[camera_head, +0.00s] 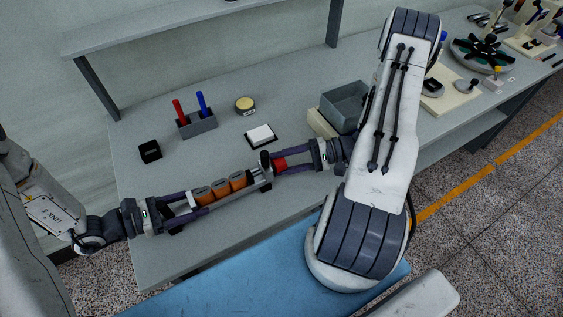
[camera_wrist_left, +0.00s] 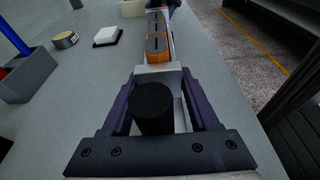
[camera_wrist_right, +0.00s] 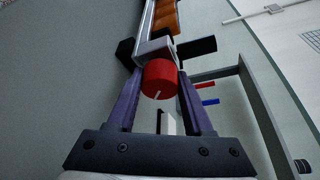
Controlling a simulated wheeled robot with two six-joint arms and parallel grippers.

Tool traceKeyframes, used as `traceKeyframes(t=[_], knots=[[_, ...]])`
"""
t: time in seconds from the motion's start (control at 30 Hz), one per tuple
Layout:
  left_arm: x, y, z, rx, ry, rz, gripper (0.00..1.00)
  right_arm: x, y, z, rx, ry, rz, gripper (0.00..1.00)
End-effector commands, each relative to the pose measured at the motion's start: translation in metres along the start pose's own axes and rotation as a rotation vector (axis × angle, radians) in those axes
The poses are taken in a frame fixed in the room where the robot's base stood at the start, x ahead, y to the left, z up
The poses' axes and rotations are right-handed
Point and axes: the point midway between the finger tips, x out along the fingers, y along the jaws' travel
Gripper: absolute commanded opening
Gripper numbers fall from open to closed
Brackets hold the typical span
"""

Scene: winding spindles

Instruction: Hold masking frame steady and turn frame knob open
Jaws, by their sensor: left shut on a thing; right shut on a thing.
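The masking frame is a long metal bar (camera_head: 266,177) holding several orange blocks (camera_head: 222,187), lying diagonally near the table's front edge. My left gripper (camera_head: 194,204) is shut on its left end. In the left wrist view, the fingers (camera_wrist_left: 158,78) flank the metal end block, with a black cylinder (camera_wrist_left: 153,108) in front of it. The red frame knob (camera_head: 280,164) is at the frame's right end. My right gripper (camera_head: 282,164) is shut on this knob. In the right wrist view, the knob (camera_wrist_right: 160,77) sits between the fingertips and shows a pale line on its face.
Behind the frame are a grey holder (camera_head: 197,124) with a red and a blue stick, a yellow round tin (camera_head: 245,104), a white pad (camera_head: 260,135) and a black block (camera_head: 149,151). A grey bin (camera_head: 345,104) stands behind my right arm. A shelf (camera_head: 200,28) overhangs the back.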

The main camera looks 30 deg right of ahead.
Motion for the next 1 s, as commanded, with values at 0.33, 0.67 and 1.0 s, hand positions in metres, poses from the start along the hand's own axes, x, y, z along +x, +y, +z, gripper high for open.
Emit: traceKeyframes(t=[0.33, 0.67, 1.0], knots=[[0.0063, -0.0041, -0.0196, -0.007, 0.039, -0.012, 0.29, 0.0002, 0.0029, -0.0023, -0.235, 0.0, -0.103, 0.0], [0.0063, -0.0041, -0.0193, -0.007, 0.039, -0.012, 0.29, -0.0002, 0.0017, -0.0022, -0.448, 0.001, -0.19, 0.0], [0.0064, -0.0042, -0.0191, -0.007, 0.039, -0.012, 0.29, -0.0007, 0.0008, -0.0021, -0.556, 0.003, -0.233, 0.0]])
